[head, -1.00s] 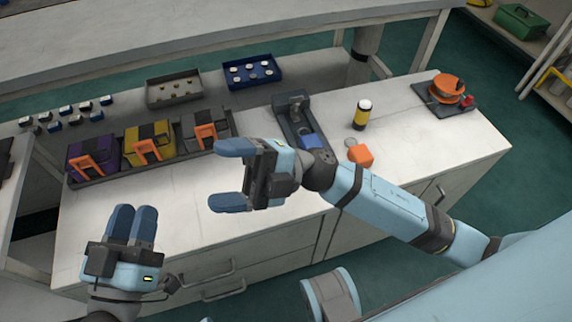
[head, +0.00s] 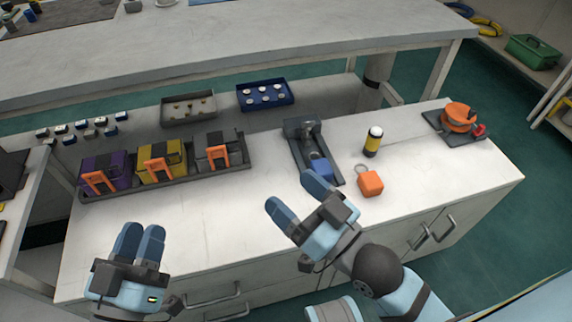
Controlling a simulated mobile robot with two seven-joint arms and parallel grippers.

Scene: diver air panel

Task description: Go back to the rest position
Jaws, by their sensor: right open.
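My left gripper (head: 142,230) is at the lower left, over the front edge of the white worktop (head: 215,225). Its two blue fingers lie side by side, and no object shows between them. My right gripper (head: 290,188) is at the front middle of the worktop, with its blue fingers apart and pointing up and left. It looks empty.
An orange cube (head: 370,184) and a yellow-black cylinder (head: 372,143) stand right of the holder. An orange reel (head: 458,117) sits at the far right. A rack (head: 237,166) with purple, yellow and grey boxes is at the left. A blue tray (head: 265,103) lies behind. The front worktop is mostly clear.

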